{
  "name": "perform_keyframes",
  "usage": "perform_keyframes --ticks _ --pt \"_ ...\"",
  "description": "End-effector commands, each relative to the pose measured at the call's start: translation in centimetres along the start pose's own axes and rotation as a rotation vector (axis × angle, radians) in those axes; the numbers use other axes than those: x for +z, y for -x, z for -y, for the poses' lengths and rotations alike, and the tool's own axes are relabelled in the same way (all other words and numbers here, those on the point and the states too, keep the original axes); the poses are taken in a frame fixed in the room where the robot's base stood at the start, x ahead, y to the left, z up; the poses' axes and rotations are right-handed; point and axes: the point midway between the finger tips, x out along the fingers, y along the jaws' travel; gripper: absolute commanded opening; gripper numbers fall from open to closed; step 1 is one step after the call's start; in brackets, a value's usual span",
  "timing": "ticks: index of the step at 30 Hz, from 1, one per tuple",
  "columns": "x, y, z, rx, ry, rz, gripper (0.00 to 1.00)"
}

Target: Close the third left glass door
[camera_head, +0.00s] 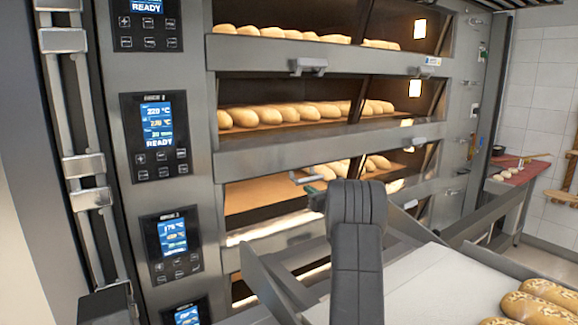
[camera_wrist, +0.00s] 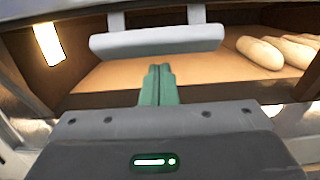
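The third oven deck down (camera_head: 262,195) stands open at its left side, and I look straight into its chamber. The left door's grey bar handle (camera_head: 305,179) sticks out at the top of this opening. It also shows large in the wrist view (camera_wrist: 157,41), on two posts. The glass panel itself I cannot make out. My gripper is at the handle; in the head view my dark arm mostly hides it. In the wrist view its green fingers (camera_wrist: 158,72) are together and empty, with their tips just below the bar. I cannot tell whether they touch it.
Loaves (camera_head: 378,162) lie in the deck's right part; they also show in the wrist view (camera_wrist: 268,52). Control panels (camera_head: 160,137) line the left side. A pale loading surface (camera_head: 425,290) with loaves (camera_head: 535,305) stands at front right. A red-topped table (camera_head: 520,165) is farther right.

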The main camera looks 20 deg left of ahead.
Motion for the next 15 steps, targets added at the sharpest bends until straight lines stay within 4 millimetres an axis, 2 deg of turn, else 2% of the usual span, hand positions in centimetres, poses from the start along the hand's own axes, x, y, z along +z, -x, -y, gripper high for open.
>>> perform_keyframes --ticks 15 --pt "3.2 -0.2 0.0 0.001 0.003 0.007 0.00"
